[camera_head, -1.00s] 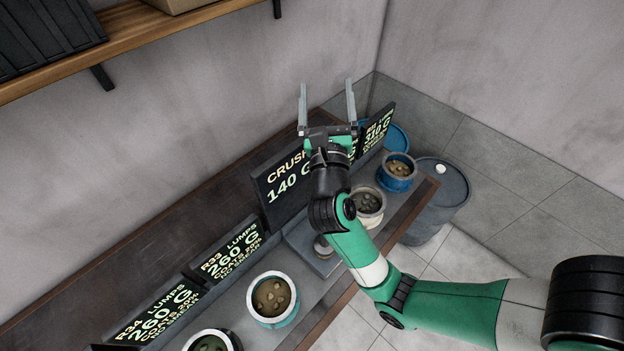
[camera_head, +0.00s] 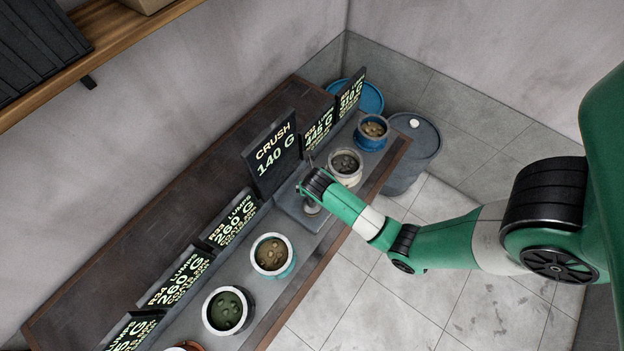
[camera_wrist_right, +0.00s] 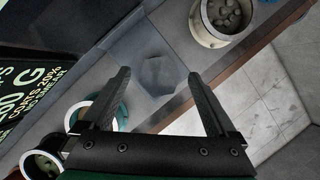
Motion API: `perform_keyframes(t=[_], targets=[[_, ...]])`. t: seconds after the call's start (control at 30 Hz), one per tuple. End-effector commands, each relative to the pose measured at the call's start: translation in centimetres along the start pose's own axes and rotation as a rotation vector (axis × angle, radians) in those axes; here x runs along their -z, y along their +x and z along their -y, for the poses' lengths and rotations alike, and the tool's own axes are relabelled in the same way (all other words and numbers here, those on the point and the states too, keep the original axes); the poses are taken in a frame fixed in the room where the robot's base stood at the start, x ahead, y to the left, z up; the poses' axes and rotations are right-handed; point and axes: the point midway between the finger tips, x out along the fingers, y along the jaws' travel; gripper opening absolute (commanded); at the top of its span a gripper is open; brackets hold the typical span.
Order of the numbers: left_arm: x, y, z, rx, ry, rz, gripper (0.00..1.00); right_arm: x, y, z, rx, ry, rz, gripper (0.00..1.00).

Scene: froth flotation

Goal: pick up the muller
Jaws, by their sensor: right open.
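The muller (camera_head: 311,208) is a small grey piece on the grey slab (camera_head: 290,208) in front of the CRUSH 140 G sign; my right wrist covers part of it in the head view. In the right wrist view a darker grey, many-sided patch (camera_wrist_right: 160,74) lies on the slab (camera_wrist_right: 135,45) between my fingers; I cannot tell whether it is the muller or a mark. My right gripper (camera_wrist_right: 157,74) is open and empty above the slab. Its fingers are mostly hidden behind the wrist in the head view. My left gripper is not in view.
Pots of lumps stand along the bench: a white one (camera_head: 345,165) and a blue one (camera_head: 371,133) beyond the slab, a teal-and-white one (camera_head: 272,256) and a dark one (camera_head: 227,311) nearer. Signs stand behind them, including the CRUSH sign (camera_head: 271,155). A grey drum (camera_head: 412,150) stands beyond the bench.

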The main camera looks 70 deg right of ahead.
Motion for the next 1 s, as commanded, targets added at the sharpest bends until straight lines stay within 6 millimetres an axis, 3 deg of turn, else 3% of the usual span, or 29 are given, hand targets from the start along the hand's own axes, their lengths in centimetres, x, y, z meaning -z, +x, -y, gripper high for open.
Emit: perform_keyframes(t=[0.23,0.53,0.8,1.0], targets=[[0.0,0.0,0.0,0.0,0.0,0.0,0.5,0.0,1.2,0.0,0.0,0.0,0.001,0.93],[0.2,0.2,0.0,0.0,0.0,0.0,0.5,0.2,5.4,-0.1,0.0,0.0,0.001,0.93],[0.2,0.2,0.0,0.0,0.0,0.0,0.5,0.2,5.9,-0.1,-0.002,0.0,0.003,0.93],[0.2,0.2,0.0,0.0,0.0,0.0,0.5,0.2,5.9,-0.1,-0.002,-0.001,0.003,0.59]])
